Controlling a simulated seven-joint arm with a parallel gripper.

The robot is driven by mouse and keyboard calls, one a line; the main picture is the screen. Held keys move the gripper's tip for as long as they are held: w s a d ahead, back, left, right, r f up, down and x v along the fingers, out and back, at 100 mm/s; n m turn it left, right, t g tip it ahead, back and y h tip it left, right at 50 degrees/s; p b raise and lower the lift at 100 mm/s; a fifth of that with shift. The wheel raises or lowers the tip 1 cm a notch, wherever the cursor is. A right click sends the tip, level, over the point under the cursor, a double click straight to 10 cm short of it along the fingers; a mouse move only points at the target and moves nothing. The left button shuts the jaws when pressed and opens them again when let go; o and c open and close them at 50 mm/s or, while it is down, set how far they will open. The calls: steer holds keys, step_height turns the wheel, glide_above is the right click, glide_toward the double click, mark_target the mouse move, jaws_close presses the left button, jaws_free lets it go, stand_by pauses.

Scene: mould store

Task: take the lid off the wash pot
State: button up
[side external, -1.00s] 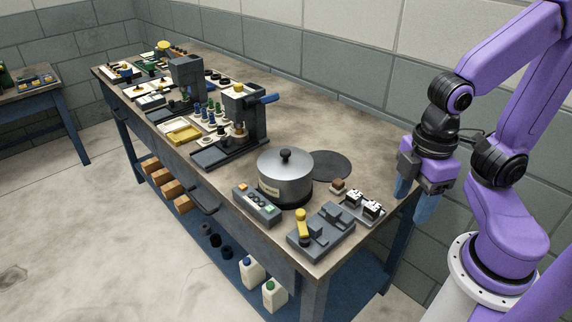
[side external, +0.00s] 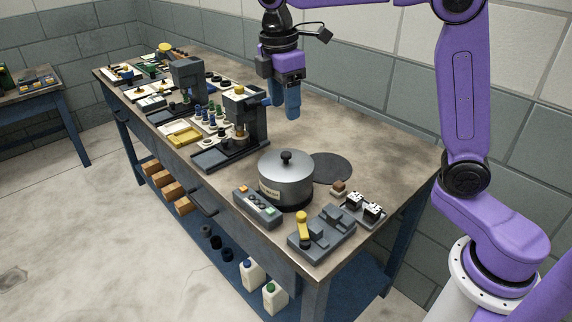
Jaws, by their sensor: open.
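The wash pot (side external: 285,188) is a grey metal pot with a pale label on its front, standing near the right end of the bench. Its lid (side external: 300,163) is on top, with a black knob (side external: 286,157) at the centre. My gripper (side external: 285,108) hangs above the bench, fingers pointing down, higher than the knob in the picture and apart from it. Its blue fingers are open and nothing shows between them.
A dark round mat (side external: 331,168) lies flat and bare beside the pot. A control box (side external: 258,207), a grey fixture (side external: 321,232) and small parts (side external: 363,206) surround the pot's front and right. A dark press (side external: 244,116) stands left. The bench (side external: 380,152) is clear behind the mat.

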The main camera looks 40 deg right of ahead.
steer(key=w+d+r, duration=0.1)
steer(key=w+d, duration=0.1)
steer(key=w, duration=0.2)
glide_above(286, 153)
steer(key=f, duration=1)
steer(key=shift+w+a+f, duration=0.1)
steer(key=shift+a+f, duration=0.25)
steer(key=shift+f, duration=0.05)
steer(key=shift+d+f, duration=0.2)
steer(key=shift+f, duration=2.85)
jaws_close()
